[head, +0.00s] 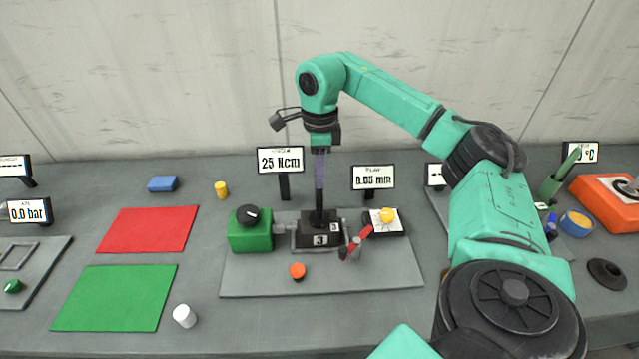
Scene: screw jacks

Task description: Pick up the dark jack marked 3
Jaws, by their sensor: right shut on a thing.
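The dark jack marked 3 (320,240) is a black block with white number labels and a slim dark stem rising from its top. It is upright on the grey plate (370,282), in the middle of the head view. My right gripper (319,186) reaches down from above and is shut on the upper part of the stem. Its narrow fingers look purplish-grey, and the exact contact is too small to see clearly. I cannot tell whether the block touches the plate. My left gripper is not in view.
A green block with a black knob (248,230) stands close left of the jack. A red-handled tool (356,243) and a white pad with a yellow knob (384,221) are close right. An orange knob (297,271) is in front. Display signs (281,160) stand behind.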

